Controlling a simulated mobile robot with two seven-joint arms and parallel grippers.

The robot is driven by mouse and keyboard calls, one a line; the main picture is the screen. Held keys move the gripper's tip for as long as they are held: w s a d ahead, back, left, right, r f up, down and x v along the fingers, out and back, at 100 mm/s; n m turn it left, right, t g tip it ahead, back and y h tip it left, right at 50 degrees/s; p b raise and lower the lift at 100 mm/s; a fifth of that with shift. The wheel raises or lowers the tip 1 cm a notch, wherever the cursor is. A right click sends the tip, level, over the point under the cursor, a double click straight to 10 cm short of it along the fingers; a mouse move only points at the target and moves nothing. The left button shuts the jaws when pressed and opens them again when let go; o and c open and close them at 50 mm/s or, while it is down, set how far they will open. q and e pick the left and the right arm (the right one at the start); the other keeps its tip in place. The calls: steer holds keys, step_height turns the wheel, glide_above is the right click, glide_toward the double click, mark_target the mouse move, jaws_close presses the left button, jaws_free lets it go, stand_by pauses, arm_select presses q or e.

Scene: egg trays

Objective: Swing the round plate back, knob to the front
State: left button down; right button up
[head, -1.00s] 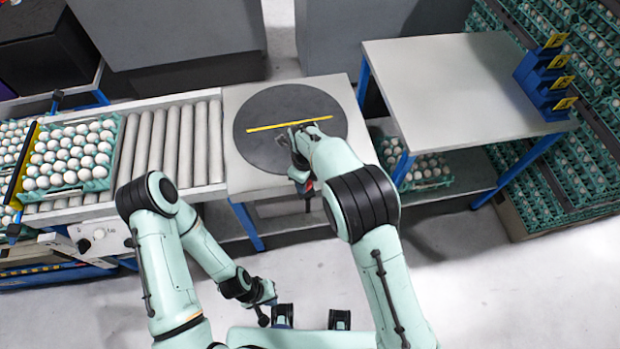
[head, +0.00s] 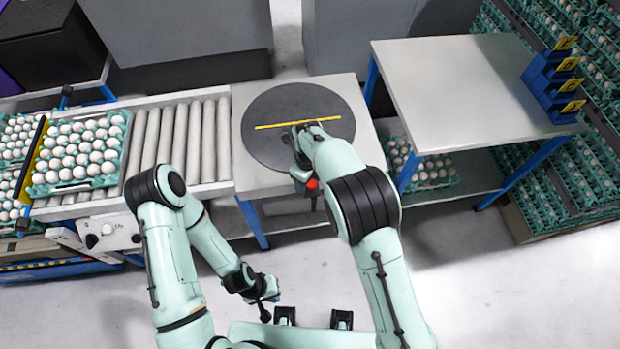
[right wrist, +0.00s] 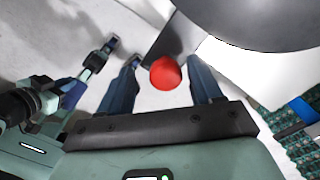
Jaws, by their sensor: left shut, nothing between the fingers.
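The round plate (head: 262,140) is dark grey with a yellow stripe (head: 268,126) running nearly left to right across it. It lies on the light table (head: 345,90). The red knob (head: 312,184) shows at the front side, partly hidden by my right wrist. In the right wrist view the knob (right wrist: 166,73) sits between the two fingers of my right gripper (right wrist: 163,60), which is open with a gap on each side. My left gripper (head: 268,300) is shut and empty, low over the floor, away from the plate.
A roller conveyor (head: 180,140) joins the table on the left, with a teal tray of white eggs (head: 62,188) on it. A second table (head: 440,85) stands at right with a blue rack (head: 550,85). Egg trays are stacked at far right.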

steer(key=shift+d, duration=0.1)
steer(key=shift+r, duration=0.45)
step_height(320, 180, up, 12)
steer(key=shift+r+p, duration=0.2)
steer(key=shift+p, duration=0.25)
steer(key=shift+f, duration=0.1)
